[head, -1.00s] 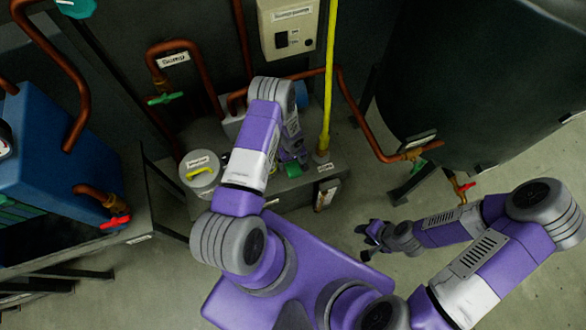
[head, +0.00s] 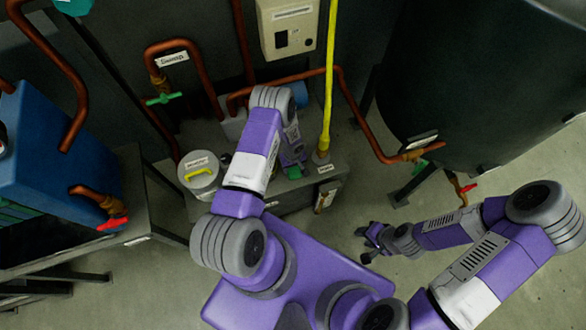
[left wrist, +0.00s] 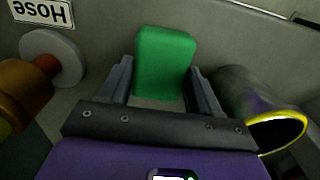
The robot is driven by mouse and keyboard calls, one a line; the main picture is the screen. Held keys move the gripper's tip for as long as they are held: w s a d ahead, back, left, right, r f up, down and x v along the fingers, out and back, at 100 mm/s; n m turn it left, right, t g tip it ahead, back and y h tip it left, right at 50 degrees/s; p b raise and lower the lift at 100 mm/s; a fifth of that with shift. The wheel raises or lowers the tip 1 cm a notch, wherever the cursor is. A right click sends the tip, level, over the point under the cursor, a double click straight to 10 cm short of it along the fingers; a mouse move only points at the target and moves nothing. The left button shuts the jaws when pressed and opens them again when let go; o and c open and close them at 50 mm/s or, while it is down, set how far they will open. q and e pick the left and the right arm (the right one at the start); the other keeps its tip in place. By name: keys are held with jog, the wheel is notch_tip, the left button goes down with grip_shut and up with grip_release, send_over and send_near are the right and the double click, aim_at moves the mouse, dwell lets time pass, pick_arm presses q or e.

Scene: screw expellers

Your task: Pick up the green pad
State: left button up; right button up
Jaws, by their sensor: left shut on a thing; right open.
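The green pad (left wrist: 163,62) is a small block with rounded corners. In the left wrist view it sits between the two fingers of my left gripper (left wrist: 162,85), which is shut on it. In the head view the pad (head: 293,172) shows as a small green patch at the end of my left arm, by the front of the grey sump box top; my left gripper (head: 294,165) is mostly hidden by the arm. Whether the pad touches the surface below it I cannot tell. My right gripper (head: 366,242) is open and empty, low over the floor on the right.
The yellow hose (head: 326,115) rises close to the right of the pad. A round container with a yellow handle (head: 198,176) stands left of my left arm. Copper pipes (head: 360,125) and a dark tank (head: 480,85) are to the right.

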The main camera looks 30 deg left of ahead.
aim_at(293, 168)
pick_arm(q)
notch_tip(293, 168, up, 10)
jog(key=p, duration=0.3)
